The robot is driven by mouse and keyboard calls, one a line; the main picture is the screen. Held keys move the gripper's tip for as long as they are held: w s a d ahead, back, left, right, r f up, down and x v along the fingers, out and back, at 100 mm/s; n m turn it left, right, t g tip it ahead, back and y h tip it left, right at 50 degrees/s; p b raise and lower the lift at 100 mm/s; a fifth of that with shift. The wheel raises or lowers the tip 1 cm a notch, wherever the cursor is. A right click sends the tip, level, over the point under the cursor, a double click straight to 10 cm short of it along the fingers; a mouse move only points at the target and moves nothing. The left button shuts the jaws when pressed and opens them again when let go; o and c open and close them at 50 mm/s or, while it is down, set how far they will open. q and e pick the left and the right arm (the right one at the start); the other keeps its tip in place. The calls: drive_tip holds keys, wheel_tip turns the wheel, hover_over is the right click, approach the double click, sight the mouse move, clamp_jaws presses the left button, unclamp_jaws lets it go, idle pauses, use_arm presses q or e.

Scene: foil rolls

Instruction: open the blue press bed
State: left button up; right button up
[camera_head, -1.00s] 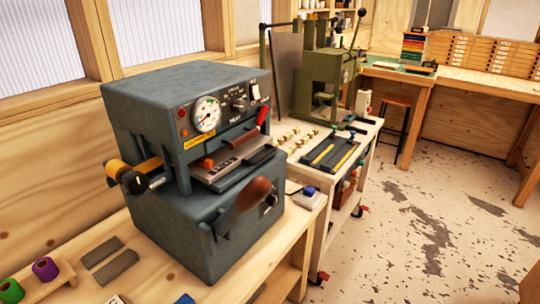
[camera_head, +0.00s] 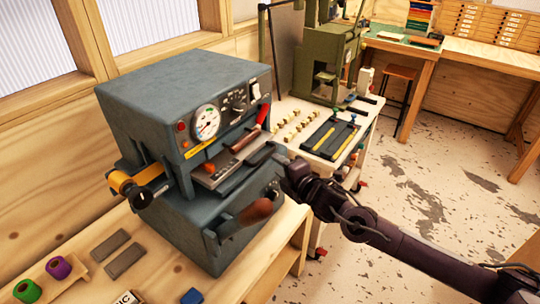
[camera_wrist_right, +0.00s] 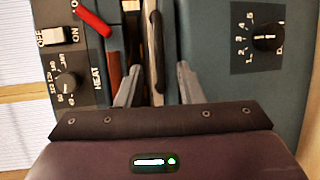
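The blue-grey press (camera_head: 165,95) stands on the wooden bench. Its bed (camera_head: 215,177) is a flat plate in the slot at its front, below the gauge, with dark and orange parts on it. A brown bar (camera_head: 246,138) shows at the slot. A brown wooden handle (camera_head: 257,211) sticks out from the lower front. My right gripper (camera_head: 281,166) is close to the front right of the press, by the bed's right end. In the right wrist view its two fingers (camera_wrist_right: 158,85) are apart, with a dark, shiny-edged bar beyond the gap; contact is unclear. My left gripper is not in view.
A red lever (camera_head: 262,114) and a numbered dial (camera_wrist_right: 267,38) lie near my right gripper. Purple and green rolls (camera_head: 58,267) and grey blocks (camera_head: 110,243) lie at the lower left. A green press (camera_head: 322,55) stands on a cart behind. Floor at right is free.

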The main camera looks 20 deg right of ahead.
drive_tip(key=p+x, duration=0.1)
drive_tip(key=x, duration=0.4)
drive_tip(key=shift+w+a, duration=0.2)
drive_tip(key=shift+w, duration=0.15)
clamp_jaws()
